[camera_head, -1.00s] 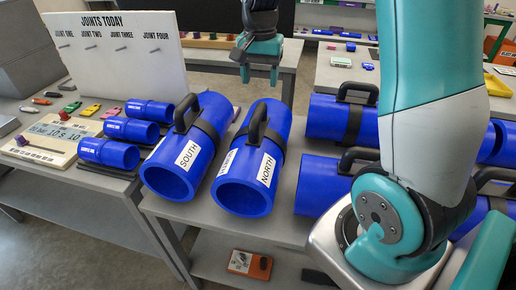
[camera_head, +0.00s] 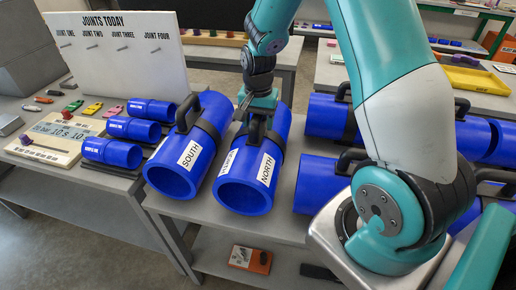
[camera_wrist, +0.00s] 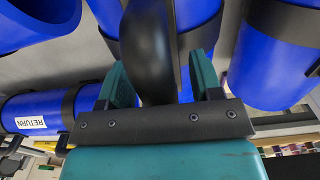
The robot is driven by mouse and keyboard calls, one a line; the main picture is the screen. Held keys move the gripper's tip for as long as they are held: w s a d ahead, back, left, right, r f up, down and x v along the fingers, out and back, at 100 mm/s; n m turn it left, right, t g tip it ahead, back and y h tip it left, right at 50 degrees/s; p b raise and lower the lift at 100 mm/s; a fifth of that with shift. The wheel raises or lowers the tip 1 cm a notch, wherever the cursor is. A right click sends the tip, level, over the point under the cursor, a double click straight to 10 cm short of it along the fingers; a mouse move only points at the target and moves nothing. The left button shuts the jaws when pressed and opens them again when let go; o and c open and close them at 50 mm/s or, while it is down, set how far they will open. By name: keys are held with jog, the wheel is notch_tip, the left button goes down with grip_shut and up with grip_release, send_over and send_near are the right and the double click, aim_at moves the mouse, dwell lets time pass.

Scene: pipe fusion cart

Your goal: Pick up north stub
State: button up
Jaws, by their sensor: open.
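The north stub is a thick blue pipe (camera_head: 242,194) with a white NORTH label, a dark band and a dark handle on top. It lies on the grey cart top, right beside the blue south stub (camera_head: 172,178). My gripper (camera_head: 258,118) is at the north stub's handle, which it partly hides in the head view. In the wrist view, the dark handle (camera_wrist: 150,45) stands between the two open teal fingers of my gripper (camera_wrist: 162,82). I cannot tell whether either finger touches the handle.
More banded blue pipes (camera_head: 318,180) lie to the right on the cart. Small blue sample pipes (camera_head: 112,152) sit to the left, near a white JOINTS TODAY board (camera_head: 120,62). An orange box (camera_head: 250,259) is on the shelf below.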

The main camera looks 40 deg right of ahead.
grip_shut()
jog(key=shift+r, duration=0.1)
dwell(1.2)
